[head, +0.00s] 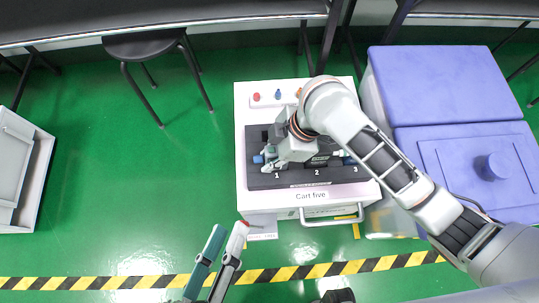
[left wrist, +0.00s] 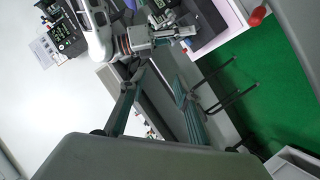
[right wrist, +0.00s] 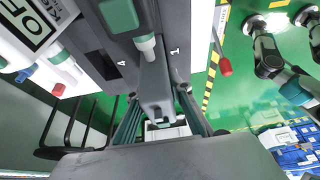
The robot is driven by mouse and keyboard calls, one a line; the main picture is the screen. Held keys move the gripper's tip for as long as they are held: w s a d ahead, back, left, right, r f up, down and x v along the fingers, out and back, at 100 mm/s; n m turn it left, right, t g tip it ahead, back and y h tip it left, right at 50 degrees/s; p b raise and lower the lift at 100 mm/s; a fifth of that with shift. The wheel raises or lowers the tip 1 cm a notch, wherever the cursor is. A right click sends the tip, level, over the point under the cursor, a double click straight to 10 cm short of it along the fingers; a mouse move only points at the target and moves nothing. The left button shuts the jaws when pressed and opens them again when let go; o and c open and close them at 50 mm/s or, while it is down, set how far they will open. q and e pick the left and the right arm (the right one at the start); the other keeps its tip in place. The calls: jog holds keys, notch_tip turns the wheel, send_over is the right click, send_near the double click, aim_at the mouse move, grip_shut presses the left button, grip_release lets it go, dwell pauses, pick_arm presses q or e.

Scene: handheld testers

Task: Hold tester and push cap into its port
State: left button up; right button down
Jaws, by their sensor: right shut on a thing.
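The dark tester tray (head: 310,180) lies on the cart, with places marked 1, 2 and 3. My right gripper (head: 270,159) is at the left end, by place 1. In the right wrist view its fingers are shut on a dark grey tester-like body (right wrist: 155,82), partly hidden. A green-bodied piece with a pale tip (right wrist: 120,14) is beside it. Red (head: 256,97) and blue (head: 278,94) caps stand at the cart's back; an orange one is partly hidden by the right arm. My left gripper (head: 229,232) is open and empty, off the cart's front left corner.
The white cart (head: 243,120) has a front handle (head: 332,220). A red-tipped rod (head: 244,224) shows near its front left corner, close to my left gripper. Purple-blue crates (head: 430,70) stand right; a black stool (head: 147,46) stands behind left.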

pick_arm(q)
jog(key=shift+w+r, duration=0.1)
grip_shut()
jog(key=w+d+r+m+t+h, duration=0.1)
jog(key=w+d+r+h, duration=0.2)
jog(key=w+r+h, duration=0.3)
jog(key=w+d+r+m+t+h, duration=0.1)
jog(key=w+d+r+m+h, duration=0.2)
jog(key=w+r, duration=0.45)
jog(key=n+g+h, duration=0.2)
jog(key=g+h, duration=0.1)
jog(key=g, duration=0.7)
send_near(254, 159)
jog(key=shift+f+x, duration=0.2)
jog(key=shift+x, duration=1.45)
jog(key=shift+f+x, duration=0.25)
jog(key=shift+x, duration=1.35)
jog(key=shift+w, duration=0.15)
